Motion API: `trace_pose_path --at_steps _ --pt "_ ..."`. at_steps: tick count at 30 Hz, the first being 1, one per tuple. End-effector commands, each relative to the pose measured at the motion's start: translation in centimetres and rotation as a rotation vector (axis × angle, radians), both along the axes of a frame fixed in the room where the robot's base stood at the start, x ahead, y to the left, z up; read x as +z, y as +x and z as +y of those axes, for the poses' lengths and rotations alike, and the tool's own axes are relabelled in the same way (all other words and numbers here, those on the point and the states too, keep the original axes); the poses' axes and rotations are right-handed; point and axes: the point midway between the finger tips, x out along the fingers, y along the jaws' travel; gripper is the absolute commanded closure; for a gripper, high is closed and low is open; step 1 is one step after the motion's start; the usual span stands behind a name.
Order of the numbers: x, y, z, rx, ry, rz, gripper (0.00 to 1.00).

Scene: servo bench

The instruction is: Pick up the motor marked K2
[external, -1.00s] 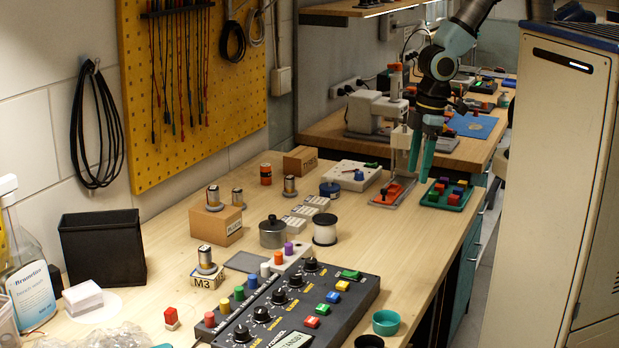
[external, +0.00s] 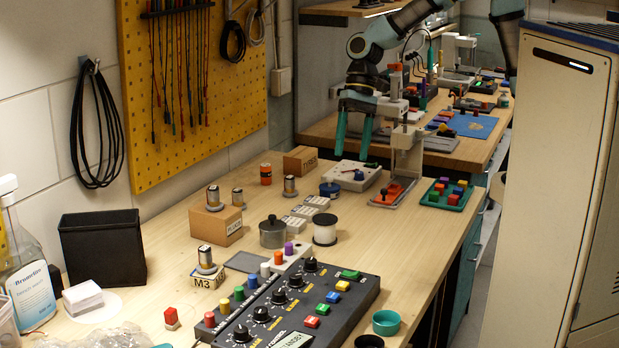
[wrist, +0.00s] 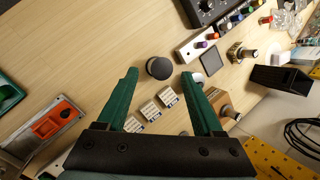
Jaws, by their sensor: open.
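Several silver motors with dark tops show in the external view. One stands on the block marked M3 (external: 205,259), one on a cardboard box (external: 213,196), and two on the bench, a left one (external: 237,197) and a right one (external: 289,187). No K2 mark is readable, so I cannot tell which motor bears it. My gripper (external: 352,152) is open and empty, high above the back of the bench, right of the motors. In the wrist view its fingers (wrist: 160,74) point over the bench, and the M3 motor (wrist: 240,53) shows right of them.
A dark-topped white spool (external: 325,229), a grey pot (external: 272,232) and white blocks (external: 303,212) stand mid-bench. The control panel (external: 300,300) fills the front. A press (external: 405,160) stands at the back right. Bare wood lies right of the spool.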

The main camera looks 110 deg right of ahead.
Motion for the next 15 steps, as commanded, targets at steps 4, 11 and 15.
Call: trace_pose_path --at_steps 4,11,15 --pt "-1.1 2.6 -8.0 -0.405 0.253 -0.026 0.32" --pt "0.3 3.3 -18.1 -0.792 0.578 -0.099 0.32" --pt "1.1 2.6 -22.8 -0.931 0.719 -0.142 0.32"
